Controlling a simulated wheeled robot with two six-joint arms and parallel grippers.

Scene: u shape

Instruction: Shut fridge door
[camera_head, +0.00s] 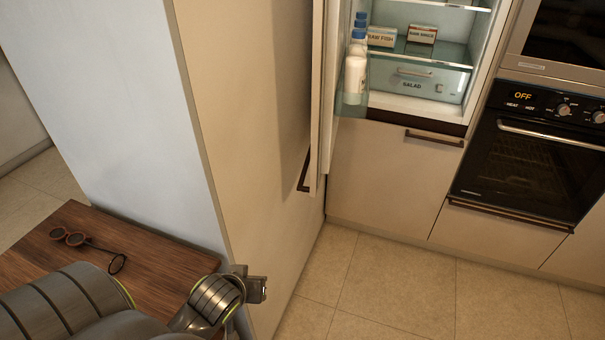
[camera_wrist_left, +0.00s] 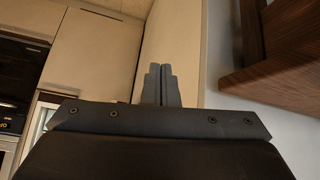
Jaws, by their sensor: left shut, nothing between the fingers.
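The fridge (camera_head: 422,60) stands open at the top of the head view, with shelves and a salad drawer (camera_head: 420,79) showing inside. Its door (camera_head: 319,95) is swung wide open, seen nearly edge-on at the left of the opening. The dark door handle (camera_head: 305,172) is low on the door's left face, close to the tall beige panel. White bottles with blue caps stand in the door's shelf. My left gripper (camera_head: 256,289) is shut and empty, low and well apart from the door. In the left wrist view its fingers (camera_wrist_left: 163,84) are together. My right gripper is not in view.
A tall beige panel (camera_head: 250,120) stands left of the door. A wooden surface (camera_head: 140,262) with glasses (camera_head: 75,238) lies at lower left, under my left arm. An oven (camera_head: 522,165) is at right. The tiled floor (camera_head: 395,290) is clear.

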